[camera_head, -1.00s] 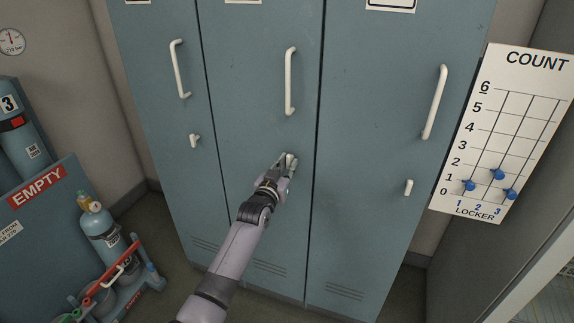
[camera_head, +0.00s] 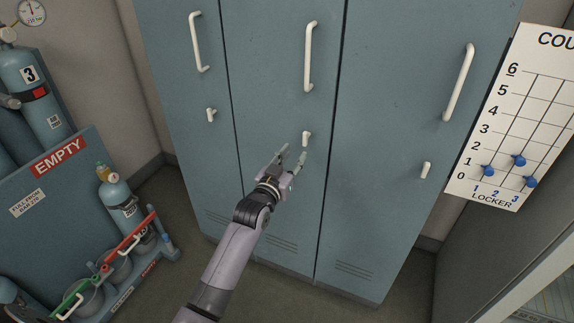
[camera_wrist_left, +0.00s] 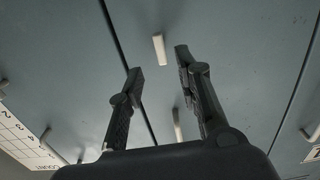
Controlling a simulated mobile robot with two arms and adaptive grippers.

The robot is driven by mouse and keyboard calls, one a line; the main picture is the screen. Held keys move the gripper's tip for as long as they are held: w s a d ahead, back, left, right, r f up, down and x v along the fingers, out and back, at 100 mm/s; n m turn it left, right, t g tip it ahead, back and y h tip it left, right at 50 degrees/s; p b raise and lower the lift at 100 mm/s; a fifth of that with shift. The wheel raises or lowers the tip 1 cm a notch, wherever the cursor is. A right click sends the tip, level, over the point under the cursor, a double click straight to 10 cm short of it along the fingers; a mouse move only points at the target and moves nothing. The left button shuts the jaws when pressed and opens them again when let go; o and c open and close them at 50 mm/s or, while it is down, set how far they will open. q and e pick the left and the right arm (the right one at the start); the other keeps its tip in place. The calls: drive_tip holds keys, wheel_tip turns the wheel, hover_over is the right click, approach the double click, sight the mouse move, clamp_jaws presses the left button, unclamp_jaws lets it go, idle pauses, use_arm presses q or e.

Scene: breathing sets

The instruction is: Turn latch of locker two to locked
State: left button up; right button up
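Locker two (camera_head: 282,190) is the middle blue-grey locker. Its small white latch (camera_head: 306,138) sits below its long white handle (camera_head: 311,57), with the lever pointing down. My left gripper (camera_head: 293,152) is open and empty, just below and left of the latch in the head view, its fingers apart from it. In the left wrist view the latch (camera_wrist_left: 160,48) shows beyond the two spread fingertips (camera_wrist_left: 158,62), and the handle (camera_wrist_left: 177,125) shows lower down between the fingers. My right gripper is not in view.
Locker one's latch (camera_head: 211,115) and locker three's latch (camera_head: 426,170) also have levers pointing down. A count board (camera_head: 515,120) with blue markers hangs at right. A rack of cylinders (camera_head: 60,180) with an EMPTY sign stands at left. The floor before the lockers looks clear.

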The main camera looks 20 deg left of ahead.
use_arm(q)
drive_tip(key=s, duration=0.4)
idle(0.3)
drive_tip(key=s+d+f+g, duration=0.1)
drive_tip(key=s+f+g, duration=0.35)
drive_tip(key=f, duration=0.85)
drive_tip(key=s+f+m+g, duration=0.1)
drive_tip(key=s+f, duration=0.6)
drive_tip(key=f, duration=0.6)
drive_tip(key=s+d+f+g, duration=0.1)
drive_tip(key=s+f+g, duration=0.35)
drive_tip(key=f, duration=0.85)
drive_tip(key=s+f+g, duration=0.2)
drive_tip(key=s+f, duration=0.4)
drive_tip(key=s, duration=0.7)
drive_tip(key=s+a+f+g, duration=0.1)
drive_tip(key=s+f+g, duration=0.1)
drive_tip(key=s+f, duration=0.5)
drive_tip(key=s+f+m+g, duration=0.1)
drive_tip(key=s+f+g, duration=0.2)
drive_tip(key=s, duration=1.6)
wheel_tip(320, 180, down, 3)
drive_tip(key=shift+s+a+f+y, duration=0.15)
drive_tip(key=shift+s+y, duration=0.15)
